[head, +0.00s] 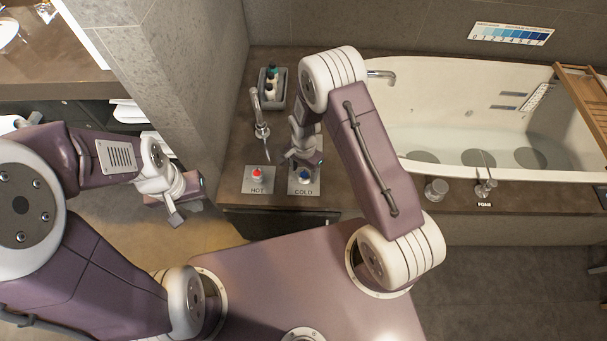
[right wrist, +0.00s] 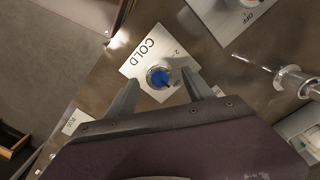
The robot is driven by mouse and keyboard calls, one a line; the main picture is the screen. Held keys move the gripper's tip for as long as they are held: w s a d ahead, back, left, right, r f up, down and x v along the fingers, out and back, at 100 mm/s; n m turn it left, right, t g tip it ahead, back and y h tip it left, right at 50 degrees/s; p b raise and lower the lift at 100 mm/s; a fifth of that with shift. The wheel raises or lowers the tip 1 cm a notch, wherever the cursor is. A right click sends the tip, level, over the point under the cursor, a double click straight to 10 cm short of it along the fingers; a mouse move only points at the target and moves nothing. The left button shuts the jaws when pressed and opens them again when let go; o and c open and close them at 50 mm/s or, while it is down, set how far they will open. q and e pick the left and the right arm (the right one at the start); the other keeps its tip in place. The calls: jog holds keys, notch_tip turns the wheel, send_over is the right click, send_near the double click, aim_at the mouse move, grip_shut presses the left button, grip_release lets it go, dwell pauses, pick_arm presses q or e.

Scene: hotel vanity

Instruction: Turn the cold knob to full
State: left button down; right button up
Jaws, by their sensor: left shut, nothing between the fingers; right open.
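The cold knob (head: 304,176) is a round blue-topped knob on a pale plate (head: 303,189) marked COLD, on the brown counter. In the right wrist view the cold knob (right wrist: 158,77) lies between and just beyond the fingertips of my right gripper (right wrist: 165,88), which is open; I cannot tell whether a finger touches it. In the head view my right gripper (head: 303,160) is over the upper part of the COLD plate. The red-topped hot knob (head: 257,174) sits on its own plate to the left. My left gripper (head: 176,217) is shut and empty, left of the counter.
A metal faucet (head: 260,115) stands behind the knobs. A grey tray (head: 263,95) with small bottles sits further back. A bathtub (head: 450,110) lies at the right, with a metal knob (head: 436,190) and a FOAM control (head: 484,188) on its ledge. A stone pillar (head: 180,80) rises at the left.

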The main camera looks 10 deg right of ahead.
jog(key=shift+f, duration=1)
grip_shut()
